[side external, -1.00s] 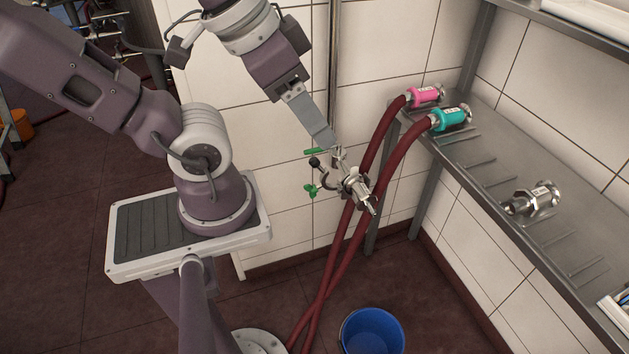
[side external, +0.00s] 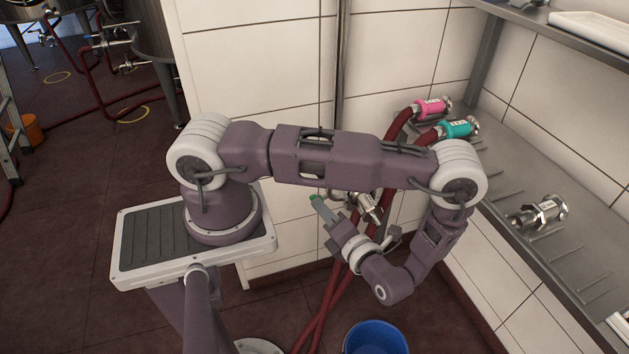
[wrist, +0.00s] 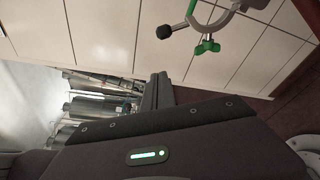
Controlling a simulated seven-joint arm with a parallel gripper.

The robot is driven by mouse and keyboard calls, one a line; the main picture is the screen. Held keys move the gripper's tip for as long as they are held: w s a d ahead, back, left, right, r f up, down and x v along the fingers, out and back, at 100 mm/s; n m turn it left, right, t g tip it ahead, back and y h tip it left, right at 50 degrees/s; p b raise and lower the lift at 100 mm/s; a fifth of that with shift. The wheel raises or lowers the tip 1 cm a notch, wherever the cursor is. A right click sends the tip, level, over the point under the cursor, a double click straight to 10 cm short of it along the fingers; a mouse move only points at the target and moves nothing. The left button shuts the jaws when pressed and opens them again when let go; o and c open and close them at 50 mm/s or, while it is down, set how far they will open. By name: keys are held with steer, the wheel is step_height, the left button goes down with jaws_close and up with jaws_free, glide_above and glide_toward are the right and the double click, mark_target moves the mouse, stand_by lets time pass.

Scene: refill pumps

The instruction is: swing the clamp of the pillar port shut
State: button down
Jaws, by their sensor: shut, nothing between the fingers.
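My gripper (side external: 318,203) is shut and empty, left of the port in the side view. Its fingers (wrist: 158,82) appear below and left of the clamp in the wrist view, with no contact visible.
Red hoses with a pink coupling (side external: 432,107) and a teal coupling (side external: 458,129) hang from the metal shelf (side external: 590,262) at right. A metal fitting (side external: 540,211) lies on that shelf. A blue bucket (side external: 375,338) stands on the floor below. The white tiled wall is close behind.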

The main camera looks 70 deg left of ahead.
steer(key=s+a+f+m, duration=0.2)
steer(key=a, duration=0.9)
steer(key=shift+w+d+r+t+y, duration=0.15)
steer(key=shift+w+r, duration=0.05)
steer(key=shift+w, duration=0.4)
steer(key=shift+w+d+r+t+y, duration=0.1)
steer(key=shift+w+d+r, duration=0.15)
steer(key=shift+w, duration=0.35)
steer(key=shift+w+d+r+t+y, duration=0.1)
steer(key=shift+w+r+t+y, duration=0.1)
steer(key=shift+w, duration=0.4)
